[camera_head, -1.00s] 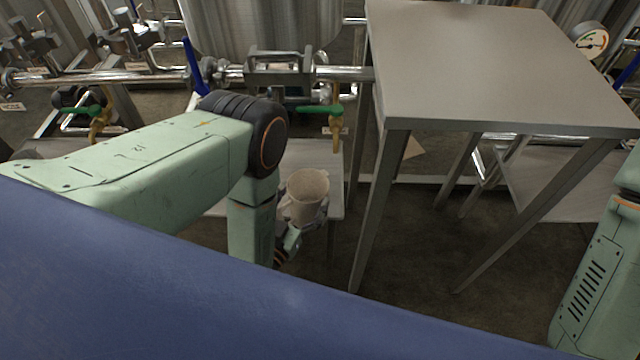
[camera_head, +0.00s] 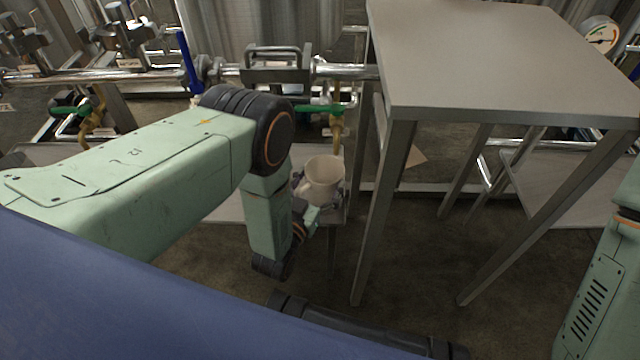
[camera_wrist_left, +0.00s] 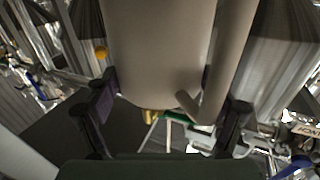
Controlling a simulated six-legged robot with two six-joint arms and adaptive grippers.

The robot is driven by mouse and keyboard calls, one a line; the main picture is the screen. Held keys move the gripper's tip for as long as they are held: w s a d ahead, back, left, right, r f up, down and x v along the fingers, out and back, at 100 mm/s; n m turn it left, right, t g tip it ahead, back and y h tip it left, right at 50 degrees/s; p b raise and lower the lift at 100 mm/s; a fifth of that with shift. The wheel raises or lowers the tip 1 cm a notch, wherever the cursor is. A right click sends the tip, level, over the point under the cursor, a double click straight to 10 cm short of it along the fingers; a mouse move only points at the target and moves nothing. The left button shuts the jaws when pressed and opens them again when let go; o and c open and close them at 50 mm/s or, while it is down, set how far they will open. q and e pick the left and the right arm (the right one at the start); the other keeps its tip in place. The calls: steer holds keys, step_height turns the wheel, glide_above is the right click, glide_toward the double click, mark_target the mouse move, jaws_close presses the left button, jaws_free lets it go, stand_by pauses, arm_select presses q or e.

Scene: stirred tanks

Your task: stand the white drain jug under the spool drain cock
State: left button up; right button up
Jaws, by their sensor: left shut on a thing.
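The white drain jug (camera_head: 323,178) is upright, its open mouth facing up, above the low grey shelf (camera_head: 228,207). My left gripper (camera_head: 308,196) is shut on the jug from its near side. In the left wrist view the jug (camera_wrist_left: 160,45) fills the upper middle, with a finger of the left gripper (camera_wrist_left: 165,105) on each side. A brass drain cock with a green handle (camera_head: 318,109) hangs from the steel pipe just behind and above the jug. I cannot tell whether the jug touches the shelf. My right gripper is not identifiable.
A tall grey table (camera_head: 490,60) stands right of the jug, its leg close to the shelf. Another green-handled brass cock (camera_head: 88,122) is at the left. A steel pipe (camera_head: 110,76) runs across the back. Open floor lies in front.

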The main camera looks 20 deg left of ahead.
arm_select(q)
steer(key=shift+r, duration=0.2)
steer(key=shift+f, duration=0.1)
steer(key=shift+f, duration=0.15)
steer(key=o, duration=1.5)
